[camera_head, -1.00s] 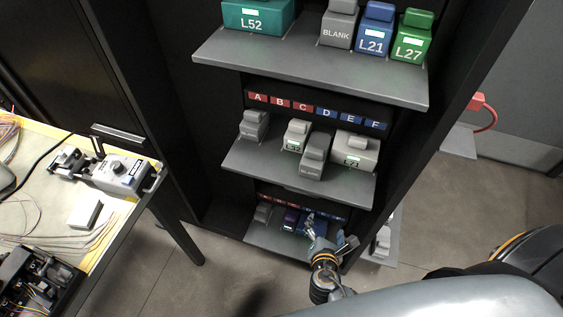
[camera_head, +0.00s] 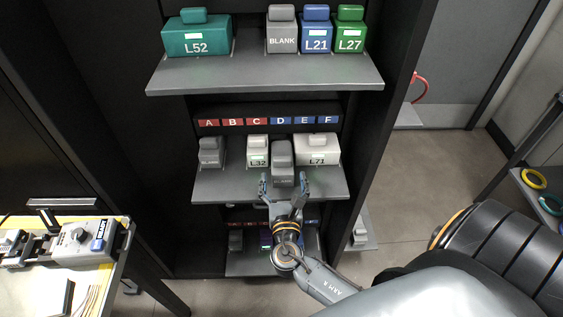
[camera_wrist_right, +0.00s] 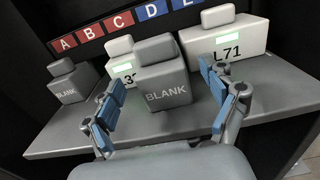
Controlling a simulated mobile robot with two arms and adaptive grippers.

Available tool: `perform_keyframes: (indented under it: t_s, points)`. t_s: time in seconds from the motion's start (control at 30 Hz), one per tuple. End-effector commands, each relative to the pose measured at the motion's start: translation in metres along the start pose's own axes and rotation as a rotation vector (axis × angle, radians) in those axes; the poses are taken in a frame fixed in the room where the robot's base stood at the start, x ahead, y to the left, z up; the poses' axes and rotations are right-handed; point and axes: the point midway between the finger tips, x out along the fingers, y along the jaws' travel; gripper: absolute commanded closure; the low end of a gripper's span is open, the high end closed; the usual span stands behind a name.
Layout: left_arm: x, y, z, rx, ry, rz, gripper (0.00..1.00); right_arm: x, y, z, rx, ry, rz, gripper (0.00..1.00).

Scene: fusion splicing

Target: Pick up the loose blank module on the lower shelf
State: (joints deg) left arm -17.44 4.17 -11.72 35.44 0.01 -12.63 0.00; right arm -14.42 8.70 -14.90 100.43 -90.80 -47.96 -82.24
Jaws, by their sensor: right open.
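A grey module marked BLANK (camera_head: 282,160) stands upright near the front of the middle shelf (camera_head: 220,186), forward of the row. It also shows in the right wrist view (camera_wrist_right: 165,90). My right gripper (camera_head: 284,187) is open and empty in front of this module, its fingers spread to either side. In the right wrist view the blue-padded fingers (camera_wrist_right: 160,88) frame the module, with a visible gap on each side. A second grey BLANK module (camera_head: 210,151) stands at the shelf's left, also in the right wrist view (camera_wrist_right: 72,84). My left gripper is not in view.
A white L32 module (camera_head: 258,151) is behind left of the forward blank and a white L71 module (camera_head: 317,147) behind right. The upper shelf (camera_head: 260,76) overhangs with several modules. A bottom shelf lies below, partly hidden by my arm. A workbench (camera_head: 105,270) stands at left.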

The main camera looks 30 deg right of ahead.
Motion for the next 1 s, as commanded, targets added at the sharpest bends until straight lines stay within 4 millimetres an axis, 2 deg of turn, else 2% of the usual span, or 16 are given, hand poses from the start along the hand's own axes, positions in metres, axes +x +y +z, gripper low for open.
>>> perform_keyframes:
  t_s: [0.17, 0.4, 0.7, 0.73, 0.77, 1.0]
  points:
    - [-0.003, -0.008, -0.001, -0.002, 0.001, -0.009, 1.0, 0.014, 0.0, 0.001, -0.001, -0.002, -0.001, 0.15]
    - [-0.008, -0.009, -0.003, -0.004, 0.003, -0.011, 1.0, 0.049, 0.001, 0.0, 0.0, -0.001, -0.001, 0.15]
    - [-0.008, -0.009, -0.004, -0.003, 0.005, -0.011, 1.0, 0.056, 0.001, -0.001, 0.001, 0.001, 0.0, 0.15]
    - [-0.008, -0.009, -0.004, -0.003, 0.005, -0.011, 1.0, 0.055, 0.001, -0.001, 0.001, 0.001, 0.0, 0.17]
    - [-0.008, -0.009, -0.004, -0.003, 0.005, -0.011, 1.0, 0.055, 0.001, -0.001, 0.001, 0.001, 0.0, 0.23]
    - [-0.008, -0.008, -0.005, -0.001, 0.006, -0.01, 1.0, 0.055, 0.001, -0.001, 0.001, 0.001, 0.0, 0.72]
